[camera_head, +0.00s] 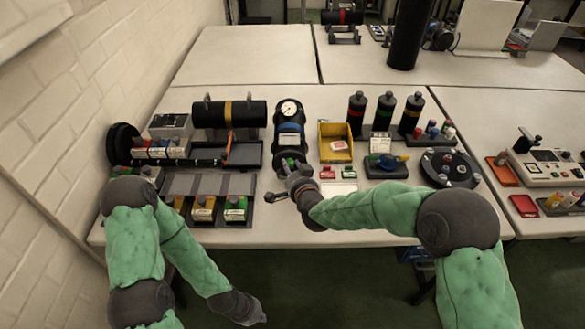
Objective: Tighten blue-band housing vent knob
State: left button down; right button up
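The blue-band housing (290,128) is a black cylinder with a round white gauge at its far end, a blue band and a pale label. It lies on the table, pointing toward me. Green shows at its near end (290,161), perhaps the vent knob, but it is too small to be sure. My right gripper (287,172) is at this near end, and its fingers partly cover it. I cannot tell whether they touch or grip anything. My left gripper (258,316) hangs low in front of the table's edge, away from the housing; its fingers are too dark to read.
A yellow bin (335,142) stands right of the housing, with small red and green pieces below it. A black cylinder with a yellow band (229,115) lies in a rack to the left. Upright banded bottles (383,112) and a round black tray (450,168) stand right. A wall bounds the left.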

jog(key=shift+o, duration=0.7)
jog(key=shift+s+a+f, duration=0.1)
jog(key=shift+a+f, duration=0.2)
jog(key=shift+r, duration=0.1)
jog(key=shift+d+r, duration=0.1)
jog(key=shift+d, duration=0.05)
jog(key=v, duration=1.1)
jog(key=shift+s, duration=0.4)
jog(key=shift+d, duration=0.1)
